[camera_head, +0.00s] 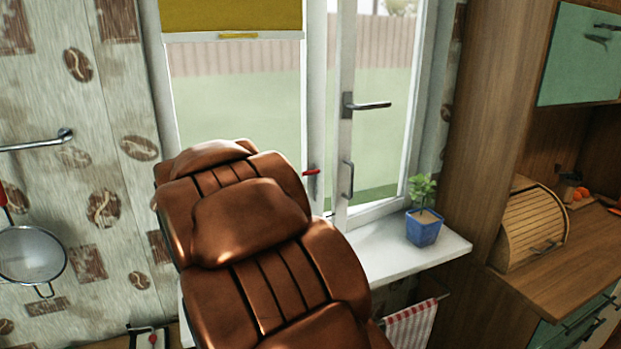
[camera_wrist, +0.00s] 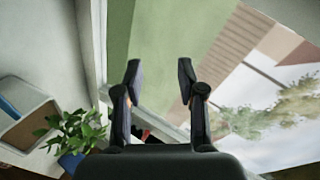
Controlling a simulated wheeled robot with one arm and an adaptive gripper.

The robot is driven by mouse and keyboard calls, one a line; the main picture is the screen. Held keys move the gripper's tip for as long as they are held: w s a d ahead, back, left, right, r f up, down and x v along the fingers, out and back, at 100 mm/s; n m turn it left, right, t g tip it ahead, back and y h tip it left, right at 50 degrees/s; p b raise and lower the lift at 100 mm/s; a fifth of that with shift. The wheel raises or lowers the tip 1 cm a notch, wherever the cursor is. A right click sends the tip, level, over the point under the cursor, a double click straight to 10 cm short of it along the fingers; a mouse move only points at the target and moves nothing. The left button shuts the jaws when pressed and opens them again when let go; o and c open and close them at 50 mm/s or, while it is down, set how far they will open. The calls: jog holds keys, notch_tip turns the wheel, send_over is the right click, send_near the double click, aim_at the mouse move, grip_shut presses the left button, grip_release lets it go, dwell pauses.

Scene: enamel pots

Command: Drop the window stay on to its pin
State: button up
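The window (camera_head: 376,100) has a sash standing partly open, with a grey lever handle (camera_head: 372,104) on it. A small red piece (camera_head: 311,172) sticks out at the window frame, low down; it may be part of the window stay, but I cannot tell. A little red also shows between the finger bases in the wrist view (camera_wrist: 144,133). I cannot make out the pin. My gripper (camera_wrist: 159,73) is open, with nothing between its fingertips, near the window. It does not show in the head view.
A large brown padded leather chair (camera_head: 243,222) stands before the window and hides much of the sill (camera_head: 388,254). A plant in a blue pot (camera_head: 424,228) stands on the sill. A wooden cabinet (camera_head: 489,120) is at the right, a sieve (camera_head: 32,254) at the left.

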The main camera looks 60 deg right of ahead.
jog(key=s+d+r+m+g+h, duration=0.15)
jog(key=s+d+m+h, duration=0.3)
jog(key=d, duration=0.65)
jog(key=m+g+h, duration=0.3)
jog(key=m+g, duration=0.2)
jog(key=m, duration=0.1)
send_near(310, 174)
jog(key=s+x, duration=0.1)
jog(key=x, duration=0.2)
jog(key=shift+w+p+x, duration=0.15)
jog(key=shift+x, duration=1.2)
jog(key=shift+w+p+x, duration=0.15)
jog(key=shift+w+x, duration=0.05)
jog(key=shift+x, duration=1.1)
jog(key=shift+w+p+x, duration=0.15)
jog(key=shift+x, duration=1.2)
jog(key=shift+a, duration=0.1)
grip_shut()
